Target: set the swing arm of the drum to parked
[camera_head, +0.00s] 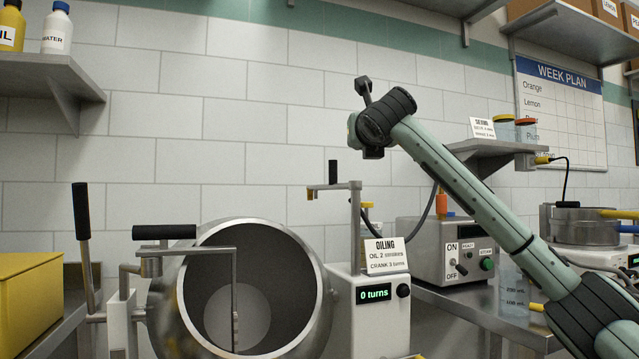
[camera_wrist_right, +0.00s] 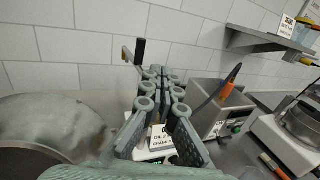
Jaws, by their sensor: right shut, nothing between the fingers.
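The steel drum (camera_head: 250,285) stands at the lower left of the head view, its round mouth facing me. Its swing arm (camera_head: 210,250) is a grey bar with a black grip (camera_head: 165,231). The bar reaches from a pivot at the drum's left across the mouth, and a thin rod hangs from it in front of the opening. In the right wrist view, the drum (camera_wrist_right: 60,115) is at the left. My right gripper (camera_wrist_right: 160,75) is shut and empty, above and right of the drum, away from the swing arm. My left gripper is not in view.
A lever (camera_head: 82,210) stands left of the drum. The oiling unit (camera_head: 370,305), with a crank and card, stands close to the drum's right. A switch box (camera_head: 445,250) is farther right. A yellow box (camera_head: 30,290) sits far left. Shelves overhang both sides.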

